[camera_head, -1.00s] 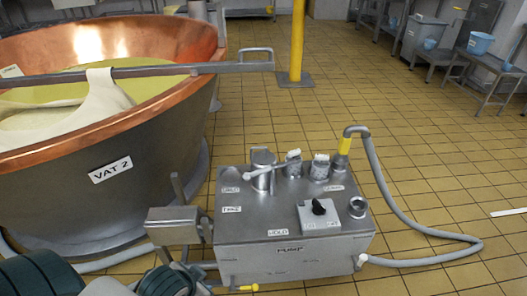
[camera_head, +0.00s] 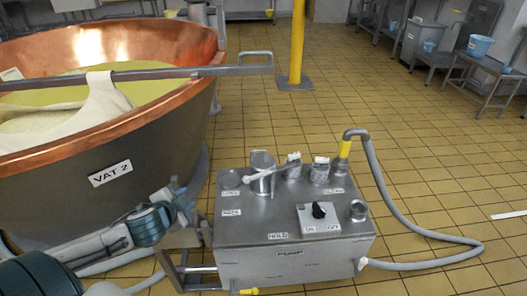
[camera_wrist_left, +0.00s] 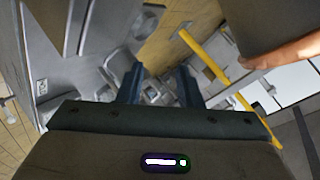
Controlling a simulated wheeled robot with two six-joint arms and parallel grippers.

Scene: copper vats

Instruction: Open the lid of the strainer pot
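The strainer pot appears to be the short steel cylinder (camera_head: 262,184) on top of the steel pump unit (camera_head: 290,262), toward its back left. A light bar crosses its upper front; whether the lid is open cannot be made out. My left gripper (camera_head: 180,188) is left of the pump unit, apart from the pot, and points upward. In the left wrist view its two fingers (camera_wrist_left: 160,85) stand apart with nothing held between them. The pot cannot be clearly picked out there. My right gripper is not in view.
Copper vat VAT 2 (camera_head: 60,190) stands at the left, with a steel bar (camera_head: 180,72) and draped cloth (camera_head: 105,95) over it. The pump top carries capped fittings (camera_head: 320,173) and a black knob (camera_head: 318,210). A grey hose (camera_head: 385,190) loops right. Tiled floor is open beyond.

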